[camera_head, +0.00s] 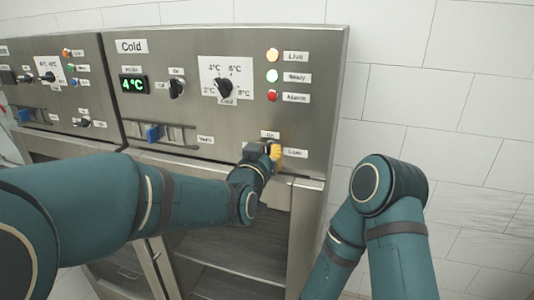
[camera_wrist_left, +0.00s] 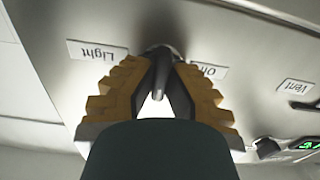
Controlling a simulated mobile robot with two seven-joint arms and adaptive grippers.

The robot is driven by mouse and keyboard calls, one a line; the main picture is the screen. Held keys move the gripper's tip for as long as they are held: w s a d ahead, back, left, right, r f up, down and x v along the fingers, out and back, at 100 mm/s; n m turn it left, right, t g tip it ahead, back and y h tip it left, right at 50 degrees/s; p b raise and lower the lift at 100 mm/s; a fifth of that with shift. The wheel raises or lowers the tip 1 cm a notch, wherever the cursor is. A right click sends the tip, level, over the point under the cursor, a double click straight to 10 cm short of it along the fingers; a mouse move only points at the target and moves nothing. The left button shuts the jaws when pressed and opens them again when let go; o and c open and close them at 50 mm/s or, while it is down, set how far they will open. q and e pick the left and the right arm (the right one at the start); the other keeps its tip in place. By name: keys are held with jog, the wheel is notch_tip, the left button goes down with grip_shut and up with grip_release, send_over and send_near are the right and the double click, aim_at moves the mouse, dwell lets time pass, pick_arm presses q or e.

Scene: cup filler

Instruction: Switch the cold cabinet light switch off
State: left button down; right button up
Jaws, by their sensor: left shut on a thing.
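The Cold cabinet (camera_head: 180,55) has a steel control panel. Its light switch sits at the panel's lower right, by the "Light" label (camera_head: 295,153), with an "On" label (camera_head: 270,134) above it. My left gripper (camera_head: 266,152) is at this switch and hides it in the head view. In the left wrist view the dark light switch knob (camera_wrist_left: 160,55) stands between the two yellow stepped fingers of my left gripper (camera_wrist_left: 158,75), which is shut on it. The "Light" label (camera_wrist_left: 97,51) appears upside down there. My right gripper is out of view.
Higher on the panel are a black knob (camera_head: 177,88), a temperature dial (camera_head: 225,88), a green 4°C display (camera_head: 133,85) and three lamps. A blue vent slider (camera_head: 154,132) is left of my gripper. The white tiled wall (camera_head: 430,100) is at the right.

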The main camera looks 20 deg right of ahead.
pick_arm(q)
jog(key=n+b, duration=0.7)
jog(key=b, duration=0.2)
jog(key=shift+w+a+f+n+b, duration=0.1)
jog(key=shift+a+f+n+b, duration=0.05)
jog(key=shift+n+b, duration=0.2)
jog(key=n+b, duration=0.3)
jog(key=n, duration=0.2)
jog(key=shift+n+b, duration=0.25)
jog(key=shift+b, duration=0.1)
jog(key=shift+n+b, duration=1.1)
jog(key=shift+n, duration=1.2)
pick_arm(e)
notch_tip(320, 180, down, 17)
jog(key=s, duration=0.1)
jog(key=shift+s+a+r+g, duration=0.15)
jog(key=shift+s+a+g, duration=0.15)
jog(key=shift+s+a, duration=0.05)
pick_arm(q)
jog(key=c, duration=1)
grip_release()
jog(key=shift+w, duration=0.1)
jog(key=shift+a, duration=0.1)
jog(key=v, duration=1.2)
